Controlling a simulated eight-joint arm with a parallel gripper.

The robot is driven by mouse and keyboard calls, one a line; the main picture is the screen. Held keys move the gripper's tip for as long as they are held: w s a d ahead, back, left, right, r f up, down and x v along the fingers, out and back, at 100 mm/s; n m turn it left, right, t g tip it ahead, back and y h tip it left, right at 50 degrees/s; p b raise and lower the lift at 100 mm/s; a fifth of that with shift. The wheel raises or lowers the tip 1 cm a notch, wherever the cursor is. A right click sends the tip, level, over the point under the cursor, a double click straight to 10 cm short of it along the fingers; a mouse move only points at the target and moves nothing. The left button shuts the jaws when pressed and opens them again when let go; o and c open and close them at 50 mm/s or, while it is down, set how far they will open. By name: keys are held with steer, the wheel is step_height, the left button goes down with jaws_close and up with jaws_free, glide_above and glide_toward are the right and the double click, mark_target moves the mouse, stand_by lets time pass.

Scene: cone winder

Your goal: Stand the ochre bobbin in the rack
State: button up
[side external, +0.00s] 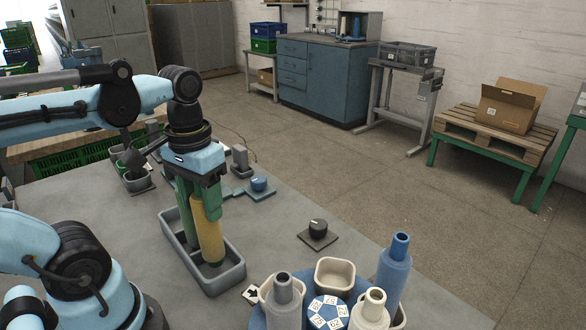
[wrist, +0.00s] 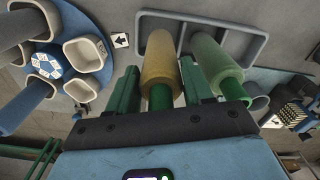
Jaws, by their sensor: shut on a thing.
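The ochre bobbin (side external: 207,228) stands nearly upright in a grey tray (side external: 237,278), with its lower end inside the walls. The bobbin also shows in the wrist view (wrist: 159,45). A green bobbin (wrist: 215,62) stands beside it in the same tray, outside the fingers. A round blue rack (wrist: 75,15) with cream cups is at left in the wrist view and at the bottom in the side view. I cannot tell if the ochre bobbin touches the tray floor.
An empty cream cup (side external: 335,273) faces the tray side of the rack. Grey (side external: 283,300), cream (side external: 373,310) and blue (side external: 394,265) bobbins stand around it. A black knob (side external: 317,229) and a blue knob (side external: 259,184) sit on the table near its far edge.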

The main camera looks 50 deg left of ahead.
steer(key=shift+f, duration=0.95)
stand_by(0.4)
steer(key=shift+f, duration=0.3)
steer(key=o, duration=1)
steer(key=shift+o, duration=0.2)
step_height(320, 180, up, 12)
steer(key=shift+r, duration=0.1)
stand_by(0.4)
